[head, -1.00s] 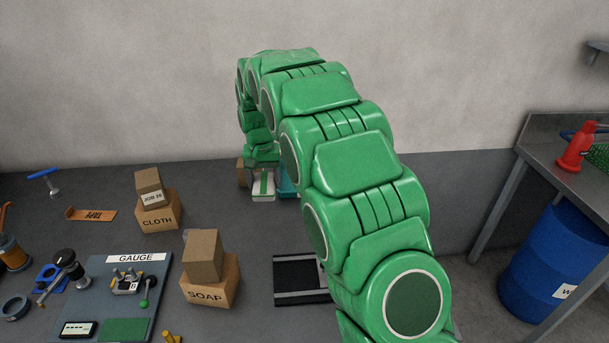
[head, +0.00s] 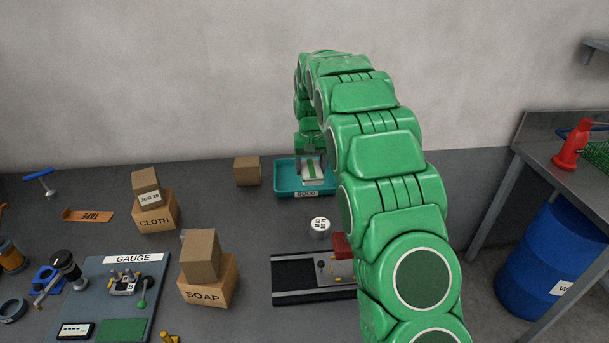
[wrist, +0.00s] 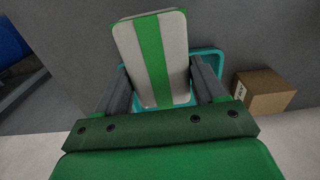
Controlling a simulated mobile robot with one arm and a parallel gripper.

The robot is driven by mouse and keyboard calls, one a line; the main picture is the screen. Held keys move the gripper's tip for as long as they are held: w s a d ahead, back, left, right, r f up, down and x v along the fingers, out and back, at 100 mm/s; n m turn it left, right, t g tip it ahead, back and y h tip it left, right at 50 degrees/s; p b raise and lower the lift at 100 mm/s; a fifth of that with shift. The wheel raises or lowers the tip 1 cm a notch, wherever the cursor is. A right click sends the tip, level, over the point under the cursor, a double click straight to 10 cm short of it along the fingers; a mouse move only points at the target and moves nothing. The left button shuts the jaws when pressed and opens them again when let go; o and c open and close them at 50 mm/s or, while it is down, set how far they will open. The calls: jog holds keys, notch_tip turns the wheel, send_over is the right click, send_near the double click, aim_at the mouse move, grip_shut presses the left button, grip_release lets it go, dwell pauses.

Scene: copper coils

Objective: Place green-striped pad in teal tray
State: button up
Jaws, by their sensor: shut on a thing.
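The green-striped pad (wrist: 152,60) is pale with a green band down its middle. My gripper (wrist: 160,85) is shut on it, one finger on each side, in the wrist view. In the head view the pad (head: 312,172) shows at my gripper (head: 311,163), over the teal tray (head: 288,184). The tray carries a label on its front. In the wrist view the tray's rim (wrist: 213,58) shows behind the pad, which hides most of it. I cannot tell whether the pad touches the tray floor.
A small cardboard box (head: 247,171) stands just left of the tray; it also shows in the wrist view (wrist: 264,92). A white cylinder (head: 320,227) stands in front of the tray. CLOTH (head: 157,215) and SOAP (head: 210,282) boxes stand farther left.

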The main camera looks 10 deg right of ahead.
aim_at(307, 161)
jog(key=w+f, duration=0.1)
jog(key=w, duration=0.3)
jog(key=w+f, duration=0.1)
jog(key=w, duration=0.1)
jog(key=shift+a+f, duration=0.15)
jog(key=shift+f, duration=0.2)
jog(key=w+f, duration=0.2)
jog(key=f, duration=0.1)
jog(key=shift+w+f, duration=0.25)
jog(key=shift+w, duration=0.15)
jog(key=shift+w+a+f, duration=0.1)
jog(key=shift+w+f, duration=0.8)
jog(key=shift+f, duration=0.1)
jog(key=shift+w+f, duration=0.2)
jog(key=shift+w, duration=0.05)
jog(key=shift+f, duration=1.55)
jog(key=shift+f, duration=0.1)
jog(key=o, duration=1)
